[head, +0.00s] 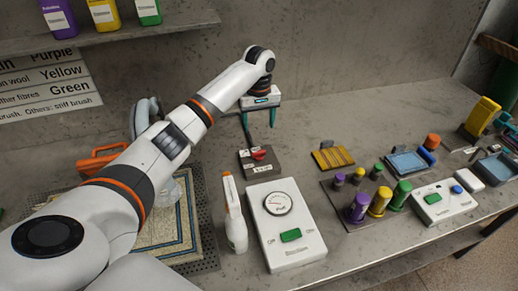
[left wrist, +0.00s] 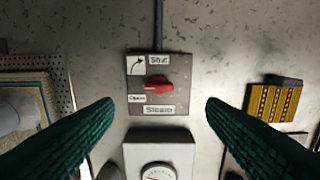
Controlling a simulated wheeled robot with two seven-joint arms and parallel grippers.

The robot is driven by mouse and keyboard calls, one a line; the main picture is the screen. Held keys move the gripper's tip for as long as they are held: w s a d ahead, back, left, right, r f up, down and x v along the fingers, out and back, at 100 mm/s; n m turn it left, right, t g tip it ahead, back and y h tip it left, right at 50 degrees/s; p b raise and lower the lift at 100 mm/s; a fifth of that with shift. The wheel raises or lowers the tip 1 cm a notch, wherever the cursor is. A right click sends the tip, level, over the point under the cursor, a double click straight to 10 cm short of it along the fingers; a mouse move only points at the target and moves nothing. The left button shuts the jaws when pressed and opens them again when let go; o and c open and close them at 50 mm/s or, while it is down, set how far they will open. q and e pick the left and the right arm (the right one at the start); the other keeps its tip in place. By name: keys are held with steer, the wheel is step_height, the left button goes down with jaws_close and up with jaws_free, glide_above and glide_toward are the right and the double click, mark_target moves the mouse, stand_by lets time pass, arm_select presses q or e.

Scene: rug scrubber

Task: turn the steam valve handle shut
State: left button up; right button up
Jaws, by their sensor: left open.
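The steam valve is a grey plate with a small red handle (head: 259,155) on the bench, behind the white gauge box. In the left wrist view the red handle (left wrist: 159,85) lies about level, its narrow end to the left. A "Shut" label (left wrist: 159,60) is above it, a curved arrow at upper left, an "Open"-like label (left wrist: 138,98) at lower left and "Steam" below. My left gripper (head: 262,136) points down above the valve, its teal fingers spread and empty. In the wrist view its fingertips (left wrist: 160,102) stand either side of the plate, apart from the handle. My right gripper is out of view.
A white box with a gauge (head: 290,228) and green button stands in front of the valve, a spray bottle (head: 234,215) beside it. A patterned rug (head: 165,238) lies left, partly under my arm.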

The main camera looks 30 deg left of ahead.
mark_target(259, 151)
arm_select(q)
steer(key=f+p, duration=0.1)
steer(key=f, duration=0.8)
steer(key=shift+s+d+f+p, duration=0.15)
steer(key=shift+s+f+p, duration=0.05)
steer(key=shift+f+p, duration=0.2)
steer(key=shift+s+f, duration=0.1)
steer(key=shift+f, duration=0.25)
steer(key=shift+c, duration=0.2)
steer(key=c, duration=0.9)
steer(key=shift+c, duration=0.2)
